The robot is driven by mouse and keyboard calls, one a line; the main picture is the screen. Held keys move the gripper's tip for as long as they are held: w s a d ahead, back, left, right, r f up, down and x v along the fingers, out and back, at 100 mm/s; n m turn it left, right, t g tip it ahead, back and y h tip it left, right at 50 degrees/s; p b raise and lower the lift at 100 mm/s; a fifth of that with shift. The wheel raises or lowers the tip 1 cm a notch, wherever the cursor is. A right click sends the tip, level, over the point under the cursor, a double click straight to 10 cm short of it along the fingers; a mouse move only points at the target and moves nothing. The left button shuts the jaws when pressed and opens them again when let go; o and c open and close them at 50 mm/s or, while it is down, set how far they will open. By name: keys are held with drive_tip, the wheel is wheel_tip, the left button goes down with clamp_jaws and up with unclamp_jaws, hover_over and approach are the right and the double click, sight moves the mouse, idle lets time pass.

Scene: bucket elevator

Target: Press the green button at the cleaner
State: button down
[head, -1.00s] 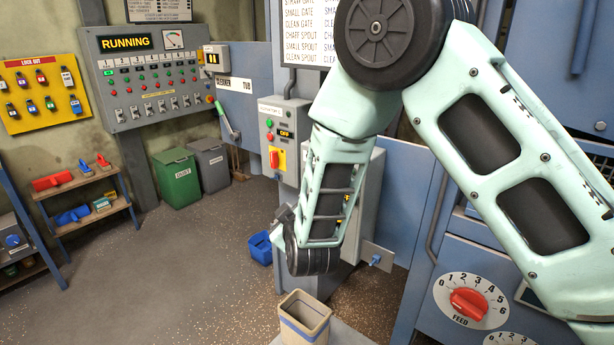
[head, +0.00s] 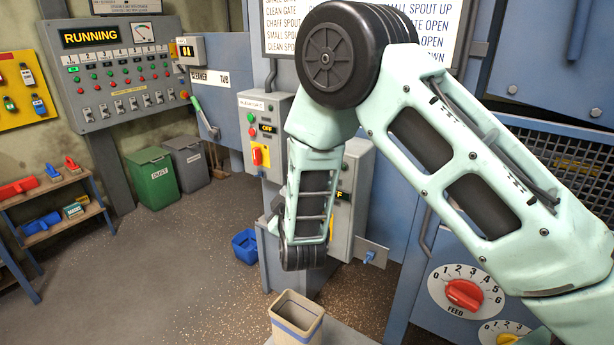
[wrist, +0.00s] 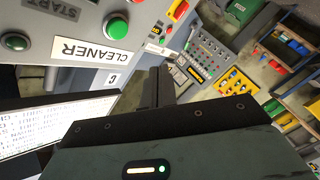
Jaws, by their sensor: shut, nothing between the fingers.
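In the wrist view, a grey panel at the top left carries a white label reading CLEANER (wrist: 92,53), seen turned over. A bright green button (wrist: 117,22) in a pale ring sits just above the label. A darker green round part (wrist: 15,42) is at the far left, below the word START. My gripper (wrist: 163,82) is shut and empty, its dark fingers below and right of the button and apart from it in the picture. In the head view, my forearm partly covers a grey box (head: 352,205), and my fingers cannot be made out.
A grey box (head: 258,105) with green and red buttons and a yellow-red switch stands left of my forearm. A tan bin (head: 297,320) stands below my wrist. A blue crate (head: 245,246) is on the floor. Open floor lies to the left.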

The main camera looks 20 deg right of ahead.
drive_tip(key=w+d, duration=0.4)
drive_tip(key=d, duration=0.1)
drive_tip(key=shift+d, duration=0.2)
drive_tip(key=shift+d+b, duration=0.15)
drive_tip(key=shift+b, duration=0.15)
idle(1.8)
drive_tip(key=shift+w+d, duration=0.2)
drive_tip(key=shift+w+d+b, duration=0.3)
drive_tip(key=shift+d+b, duration=0.05)
drive_tip(key=shift+d, duration=0.1)
idle(1.0)
drive_tip(key=shift+s+a, duration=0.55)
drive_tip(key=shift+a, duration=0.15)
drive_tip(key=shift+s+a+b, duration=0.3)
drive_tip(key=shift+s+a, duration=0.45)
drive_tip(key=shift+a, duration=0.3)
drive_tip(key=shift+s+a+b, duration=0.25)
drive_tip(key=shift+s+a, duration=0.45)
drive_tip(key=shift+a, duration=0.3)
